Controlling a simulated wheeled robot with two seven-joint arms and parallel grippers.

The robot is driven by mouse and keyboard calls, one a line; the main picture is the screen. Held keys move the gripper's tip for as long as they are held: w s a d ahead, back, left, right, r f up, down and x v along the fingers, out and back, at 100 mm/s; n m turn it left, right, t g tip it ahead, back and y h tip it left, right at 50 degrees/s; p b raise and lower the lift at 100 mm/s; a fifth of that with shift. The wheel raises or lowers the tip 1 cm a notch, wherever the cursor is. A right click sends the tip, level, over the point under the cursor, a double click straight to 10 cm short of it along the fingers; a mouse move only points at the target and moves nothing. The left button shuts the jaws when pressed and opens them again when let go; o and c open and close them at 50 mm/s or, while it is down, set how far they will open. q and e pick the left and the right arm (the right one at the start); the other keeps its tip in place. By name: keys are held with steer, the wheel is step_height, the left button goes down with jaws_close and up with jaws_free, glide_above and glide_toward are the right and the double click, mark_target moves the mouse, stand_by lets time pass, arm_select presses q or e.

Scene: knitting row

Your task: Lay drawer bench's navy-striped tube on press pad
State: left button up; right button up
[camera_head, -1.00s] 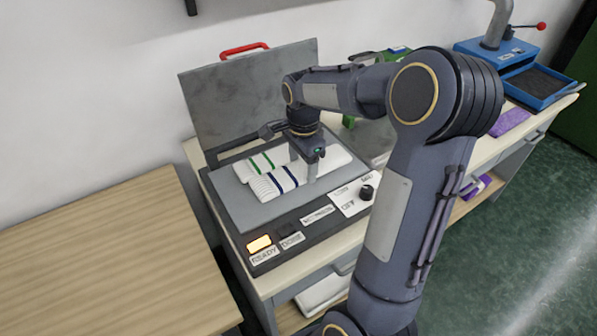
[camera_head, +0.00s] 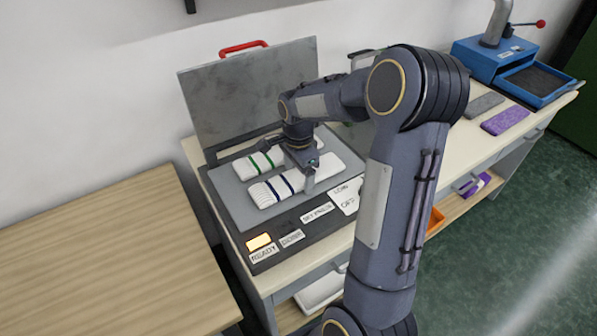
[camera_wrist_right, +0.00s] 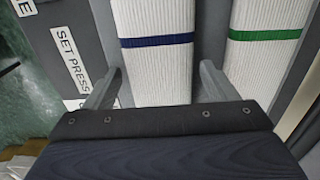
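The white tube with navy stripes (camera_head: 269,191) is at the front half of the grey press pad (camera_head: 229,196), level with it or very nearly touching it. It is roughly parallel to the white tube with green stripes (camera_head: 255,165) behind it, with a gap between. My right gripper (camera_head: 306,176) points down over the navy-striped tube, toward its right part. My left gripper is not in view.
The press lid (camera_head: 250,95) stands open behind the pad. A control strip with a lit lamp (camera_head: 258,242) runs along the pad's front. A bare wooden table (camera_head: 100,255) is at the left. Purple (camera_head: 505,121) and grey (camera_head: 484,105) pieces and a blue machine (camera_head: 495,58) are at the right.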

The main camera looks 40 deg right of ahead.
mark_target(299, 176)
steer(key=shift+o, duration=0.2)
step_height(299, 176, up, 12)
steer(key=s+a+f+n+t+y, duration=0.1)
steer(key=s+a+n+t+y, duration=0.2)
steer(key=s+a+n, duration=1.3)
steer(key=s+n+t, duration=0.1)
steer(key=s+t, duration=0.1)
steer(key=s, duration=0.2)
steer(key=shift+f+n+t+y, duration=0.3)
steer(key=shift+f+y, duration=0.1)
steer(key=shift+s, duration=0.1)
